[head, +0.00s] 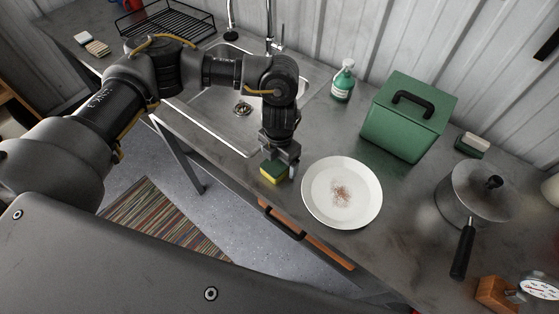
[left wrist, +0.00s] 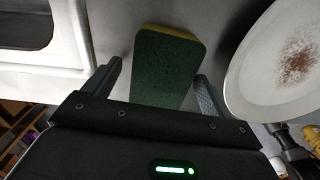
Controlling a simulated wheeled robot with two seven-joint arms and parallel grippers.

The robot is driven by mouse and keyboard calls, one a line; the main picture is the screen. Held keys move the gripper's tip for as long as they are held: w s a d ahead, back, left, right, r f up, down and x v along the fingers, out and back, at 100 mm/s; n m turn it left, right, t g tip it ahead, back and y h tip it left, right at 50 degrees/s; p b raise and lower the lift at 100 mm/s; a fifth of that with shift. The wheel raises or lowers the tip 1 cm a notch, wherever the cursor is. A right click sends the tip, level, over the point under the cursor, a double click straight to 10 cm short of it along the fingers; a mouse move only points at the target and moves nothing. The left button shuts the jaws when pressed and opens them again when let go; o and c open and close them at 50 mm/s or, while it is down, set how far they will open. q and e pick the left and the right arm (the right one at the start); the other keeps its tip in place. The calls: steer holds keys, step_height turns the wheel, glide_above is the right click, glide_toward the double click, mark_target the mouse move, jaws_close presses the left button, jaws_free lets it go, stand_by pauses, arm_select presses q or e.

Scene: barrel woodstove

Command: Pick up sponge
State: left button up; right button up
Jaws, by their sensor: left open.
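The sponge (head: 272,171), yellow with a dark green side, lies on the counter near its front edge, left of the white plate. In the left wrist view the sponge (left wrist: 165,68) shows its green face and a thin yellow edge, reaching between the fingers. My left gripper (head: 282,167) is above the counter at the sponge. In the left wrist view the left gripper (left wrist: 158,85) is open, with one finger on each side of the sponge and visible gaps. I cannot tell whether either finger touches it. My right gripper is not in view.
A white plate (head: 318,201) with reddish-brown residue stands close right of the sponge. The sink (head: 215,105) is behind left. A soap bottle (head: 343,82), green box (head: 400,130), pot (head: 470,195) and gauge (head: 538,288) stand farther right. A drawer handle (head: 283,222) is below the counter edge.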

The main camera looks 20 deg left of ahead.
arm_select(q)
steer(key=shift+f, duration=0.25)
steer(key=c, duration=1.1)
steer(key=shift+o, duration=0.2)
